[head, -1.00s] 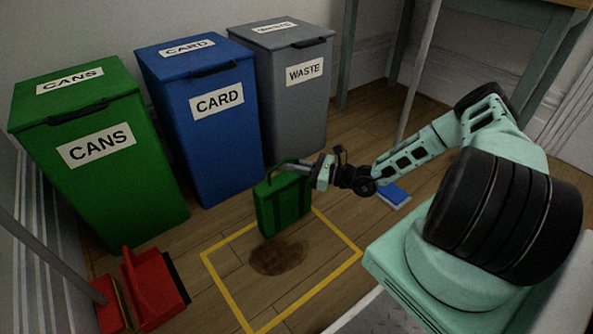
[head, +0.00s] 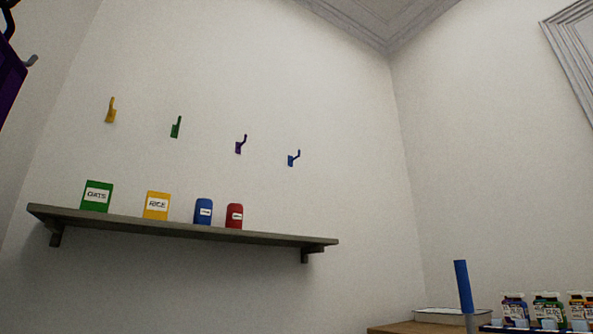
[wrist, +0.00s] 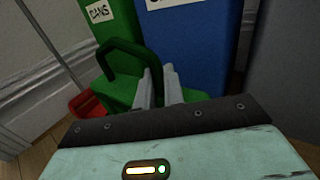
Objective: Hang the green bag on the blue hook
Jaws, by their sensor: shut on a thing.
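The blue hook (head: 293,158) is on the white wall in the head view, the rightmost of a row of hooks. It is bare. The green bag (wrist: 120,92) shows in the wrist view with its dark green handle arching up. My gripper (wrist: 158,84) is shut on the green bag, at its handle. The fingers hide part of the bag, and its lower part is out of sight. My gripper and the bag are not in the head view.
Yellow (head: 111,110), green (head: 176,127) and purple (head: 240,144) hooks are also bare. A shelf (head: 270,237) with labelled containers runs below. A purple thing (head: 8,80) hangs at the left edge. Green (wrist: 88,22) and blue (wrist: 195,45) bins stand beyond the bag.

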